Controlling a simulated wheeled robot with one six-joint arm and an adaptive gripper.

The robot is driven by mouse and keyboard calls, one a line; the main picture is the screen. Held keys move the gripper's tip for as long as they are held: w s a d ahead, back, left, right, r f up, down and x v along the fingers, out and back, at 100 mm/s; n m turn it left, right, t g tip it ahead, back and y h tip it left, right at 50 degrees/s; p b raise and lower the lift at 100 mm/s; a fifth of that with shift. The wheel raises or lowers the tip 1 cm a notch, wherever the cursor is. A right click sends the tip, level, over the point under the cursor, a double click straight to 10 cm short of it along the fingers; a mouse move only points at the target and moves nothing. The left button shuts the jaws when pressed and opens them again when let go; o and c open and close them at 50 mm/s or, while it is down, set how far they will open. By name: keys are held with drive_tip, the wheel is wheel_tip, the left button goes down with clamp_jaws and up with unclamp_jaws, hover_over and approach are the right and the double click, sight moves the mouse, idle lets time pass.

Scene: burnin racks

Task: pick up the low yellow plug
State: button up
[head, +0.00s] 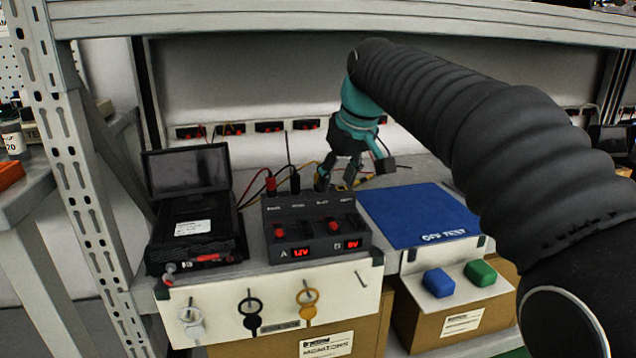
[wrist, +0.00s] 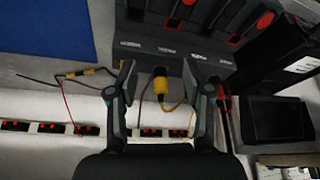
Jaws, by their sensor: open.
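A yellow plug (wrist: 161,87) with a yellow cable stands at the back edge of the dark grey two-channel power unit (head: 315,228). In the wrist view it lies between the two fingers of my open gripper (wrist: 158,82), with a gap on each side. I cannot tell the height of the fingertips against it. In the head view my teal and dark gripper (head: 338,178) points down behind the power unit and hides most of the plug area. A red plug (head: 270,185) and a black plug (head: 295,183) stand upright to its left there.
A blue mat (head: 415,213) lies right of the power unit; a black case with an open lid (head: 195,225) stands left. Loose wires with yellow parts (wrist: 78,72) lie near the gripper. The shelf beam above and the left upright (head: 80,170) bound the space.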

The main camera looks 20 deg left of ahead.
sight(319, 191)
drive_tip(key=shift+w+a, duration=1.05)
drive_tip(key=shift+a, duration=0.1)
drive_tip(key=shift+w+a+p, duration=0.3)
drive_tip(key=shift+w+a, duration=0.35)
drive_tip(key=shift+a, duration=0.2)
drive_tip(key=shift+b+x, duration=0.35)
drive_tip(key=shift+x, duration=0.8)
drive_tip(key=shift+w+a+f, duration=0.2)
drive_tip(key=shift+w+f, duration=0.05)
drive_tip(key=shift+f, duration=0.1)
clamp_jaws()
